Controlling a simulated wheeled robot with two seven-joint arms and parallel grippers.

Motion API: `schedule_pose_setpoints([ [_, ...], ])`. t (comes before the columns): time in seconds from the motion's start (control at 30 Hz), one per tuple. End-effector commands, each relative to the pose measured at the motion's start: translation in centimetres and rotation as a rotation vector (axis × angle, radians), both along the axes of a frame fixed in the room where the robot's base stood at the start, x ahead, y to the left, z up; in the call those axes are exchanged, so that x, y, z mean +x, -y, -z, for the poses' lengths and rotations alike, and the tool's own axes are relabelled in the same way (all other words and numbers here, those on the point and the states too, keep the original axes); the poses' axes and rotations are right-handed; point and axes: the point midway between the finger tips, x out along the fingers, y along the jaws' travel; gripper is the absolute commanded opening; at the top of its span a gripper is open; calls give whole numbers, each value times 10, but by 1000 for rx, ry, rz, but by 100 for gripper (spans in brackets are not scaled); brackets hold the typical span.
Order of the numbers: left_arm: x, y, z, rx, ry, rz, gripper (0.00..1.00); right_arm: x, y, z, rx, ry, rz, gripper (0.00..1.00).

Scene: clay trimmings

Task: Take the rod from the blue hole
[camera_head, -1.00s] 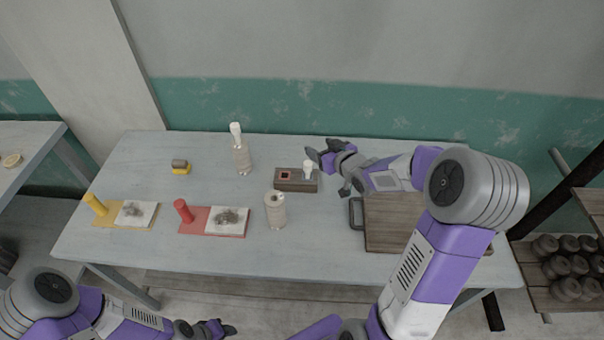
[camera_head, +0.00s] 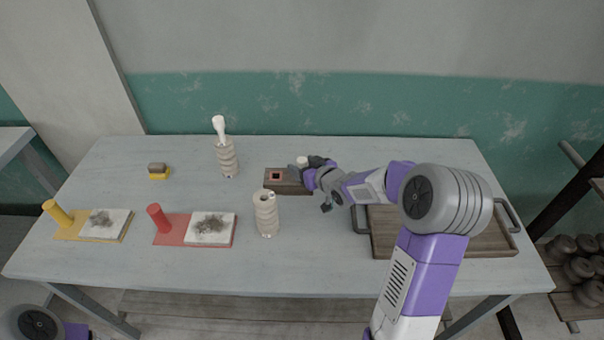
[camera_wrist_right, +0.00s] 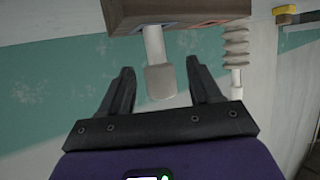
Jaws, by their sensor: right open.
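A white rod stands in the right end of a dark brown wooden block (camera_head: 280,180), and its pale top (camera_head: 302,160) shows just above my right gripper (camera_head: 307,167). In the right wrist view the rod (camera_wrist_right: 160,75) sticks out of the block (camera_wrist_right: 180,10), with a bluish patch around its base. A red-edged hole (camera_head: 275,176) is at the block's left end, and nothing stands in it. My right gripper (camera_wrist_right: 160,68) is open, its two fingers on either side of the rod with gaps showing. My left gripper is out of view.
A ridged pale holder (camera_head: 266,214) stands in front of the block, and another with a white rod (camera_head: 227,158) stands behind left. A wooden tray (camera_head: 440,235) lies at the right. Red (camera_head: 170,229) and yellow (camera_head: 70,226) boards are at the left.

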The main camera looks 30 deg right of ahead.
Motion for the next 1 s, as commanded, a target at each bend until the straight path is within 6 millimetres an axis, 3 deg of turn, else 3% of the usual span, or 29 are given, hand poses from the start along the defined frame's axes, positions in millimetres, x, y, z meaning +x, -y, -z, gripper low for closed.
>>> schedule_pose_setpoints([
  [0.2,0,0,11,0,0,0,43,26,-2,14,-1,0,0,63],
  [0.47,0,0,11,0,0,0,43,29,-2,13,0,0,0,63],
  [0.83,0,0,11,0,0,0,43,28,-1,13,0,0,1,8],
  [1.0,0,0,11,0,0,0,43,29,-1,13,0,0,1,7],
])
